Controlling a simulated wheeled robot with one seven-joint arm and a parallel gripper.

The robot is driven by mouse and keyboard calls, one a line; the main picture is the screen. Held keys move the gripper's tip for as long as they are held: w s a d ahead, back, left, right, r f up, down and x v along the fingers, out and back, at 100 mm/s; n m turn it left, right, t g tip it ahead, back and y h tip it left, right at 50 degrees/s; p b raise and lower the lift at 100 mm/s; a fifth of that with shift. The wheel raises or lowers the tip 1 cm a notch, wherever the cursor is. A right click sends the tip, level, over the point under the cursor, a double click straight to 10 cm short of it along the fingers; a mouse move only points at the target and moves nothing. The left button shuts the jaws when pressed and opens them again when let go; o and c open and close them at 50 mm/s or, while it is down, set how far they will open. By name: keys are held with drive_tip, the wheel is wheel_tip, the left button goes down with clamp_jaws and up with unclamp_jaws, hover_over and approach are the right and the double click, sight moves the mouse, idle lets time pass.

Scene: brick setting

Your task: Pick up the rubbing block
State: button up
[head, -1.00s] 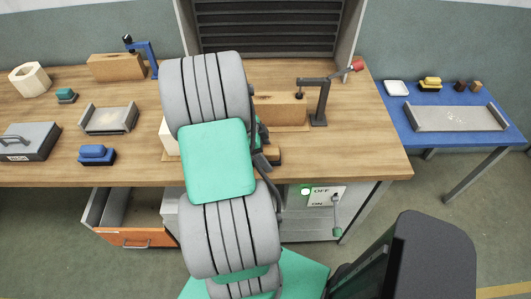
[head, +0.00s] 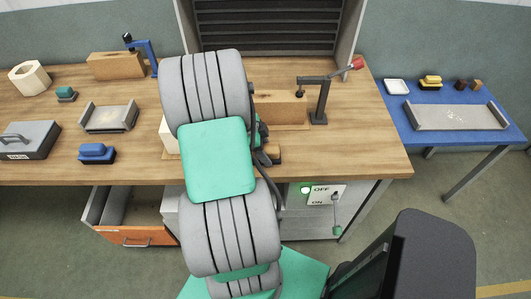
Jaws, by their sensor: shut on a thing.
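My arm fills the middle of the view and hides much of the bench behind it. My gripper (head: 264,156) shows only as dark parts at the arm's right edge, low over the front of the bench. It is shut on a small brown block (head: 275,154), which I take for the rubbing block. Only the block's right end shows, and whether it touches the bench top is hidden.
The wooden bench (head: 362,150) is clear at its right front. A clamp with a red handle (head: 320,100) stands by a wooden block (head: 280,110). A metal tray (head: 109,118) and grey box (head: 27,141) are left. An orange-fronted drawer (head: 135,236) stands open below; the blue table (head: 400,118) is right.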

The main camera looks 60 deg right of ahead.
sight(267, 147)
drive_tip(key=shift+r, duration=0.1)
clamp_jaws()
drive_tip(key=shift+r, duration=0.2)
wheel_tip(267, 147, up, 2)
drive_tip(key=shift+d+r, duration=0.1)
drive_tip(key=shift+r, duration=0.15)
drive_tip(key=s+a+r+b, duration=0.1)
drive_tip(key=a+r+b, duration=0.2)
drive_tip(key=a+r, duration=0.7)
drive_tip(key=a, duration=0.4)
drive_tip(key=shift+s, duration=0.4)
